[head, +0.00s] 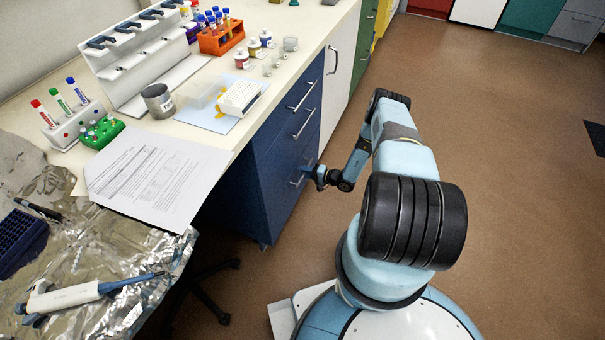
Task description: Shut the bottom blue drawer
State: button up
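The blue drawer unit (262,190) stands under the bench, with several handles on its front. The bottom blue drawer (285,200) has a bar handle (299,179) low on its front. The drawer front looks about level with the ones above; I cannot tell whether a small gap is left. My gripper (311,172) is at the right of this handle, very close to the drawer front. Whether it touches the handle or front is unclear. Its fingers are too small and partly hidden to show whether they are open or shut.
The bench top (215,150) holds a pipette stand (135,60), tube racks, a paper sheet (155,180) and an orange rack (220,38). A foil-covered surface (90,260) with a pipette is at lower left. Dark chair legs (205,290) stand below.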

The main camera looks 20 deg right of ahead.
jog(key=v, duration=1.3)
jog(key=shift+s+d, duration=0.15)
jog(key=shift+d, duration=0.1)
